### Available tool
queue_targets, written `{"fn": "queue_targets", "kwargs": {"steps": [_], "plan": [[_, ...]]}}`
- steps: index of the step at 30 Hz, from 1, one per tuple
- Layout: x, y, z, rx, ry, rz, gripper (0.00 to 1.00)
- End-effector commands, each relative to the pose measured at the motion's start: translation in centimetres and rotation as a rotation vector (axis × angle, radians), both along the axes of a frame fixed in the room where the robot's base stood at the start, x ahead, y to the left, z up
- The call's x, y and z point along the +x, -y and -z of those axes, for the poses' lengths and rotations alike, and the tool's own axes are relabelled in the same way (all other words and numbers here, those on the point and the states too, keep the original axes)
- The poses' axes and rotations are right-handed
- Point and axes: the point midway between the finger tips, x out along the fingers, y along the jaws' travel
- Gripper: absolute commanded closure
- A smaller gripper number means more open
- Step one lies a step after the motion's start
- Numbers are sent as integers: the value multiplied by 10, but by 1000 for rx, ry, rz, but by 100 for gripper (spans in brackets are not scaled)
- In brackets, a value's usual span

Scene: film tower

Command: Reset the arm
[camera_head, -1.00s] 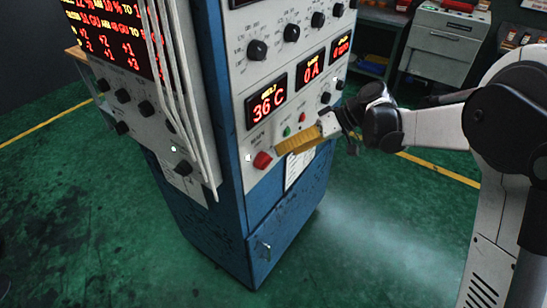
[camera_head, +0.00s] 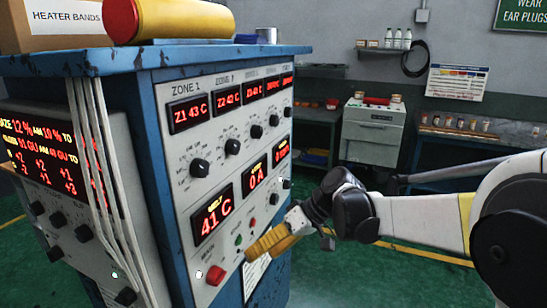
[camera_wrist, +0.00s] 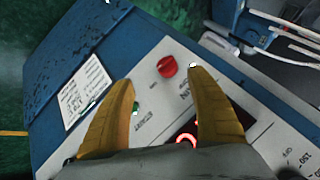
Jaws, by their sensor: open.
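My gripper (camera_head: 250,250) has yellow fingers and is at the lower right of the control panel (camera_head: 205,230) in the head view. In the wrist view my gripper (camera_wrist: 162,80) is open, with nothing between its fingers. A red knob (camera_head: 215,275) is to the left of the fingertips; it also shows between and just beyond them in the wrist view (camera_wrist: 167,66). A green button (camera_head: 238,240) is just above the fingers. I cannot tell whether the fingers touch the panel. My white and black arm reaches in from the right.
The blue cabinet (camera_head: 145,150) carries lit displays, including a melt readout (camera_head: 217,222) of 41 C. A yellow roll (camera_head: 170,20) and a heater bands box (camera_head: 60,25) sit on top. Pale cables (camera_head: 115,190) hang down its corner. Benches stand behind; green floor is open between.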

Motion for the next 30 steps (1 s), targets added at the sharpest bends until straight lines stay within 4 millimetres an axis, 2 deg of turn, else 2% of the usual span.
{"fn": "queue_targets", "kwargs": {"steps": [3, 8, 15, 18, 24, 30], "plan": [[-31, 36, -17, -109, 12, 152, 34], [-75, 88, -28, -244, 51, 367, 34], [-143, 164, -24, -396, 159, 665, 34], [-166, 188, -18, -435, 210, 761, 34], [-190, 216, -9, -473, 283, 870, 34], [-193, 221, -7, -479, 295, 888, 34]]}}
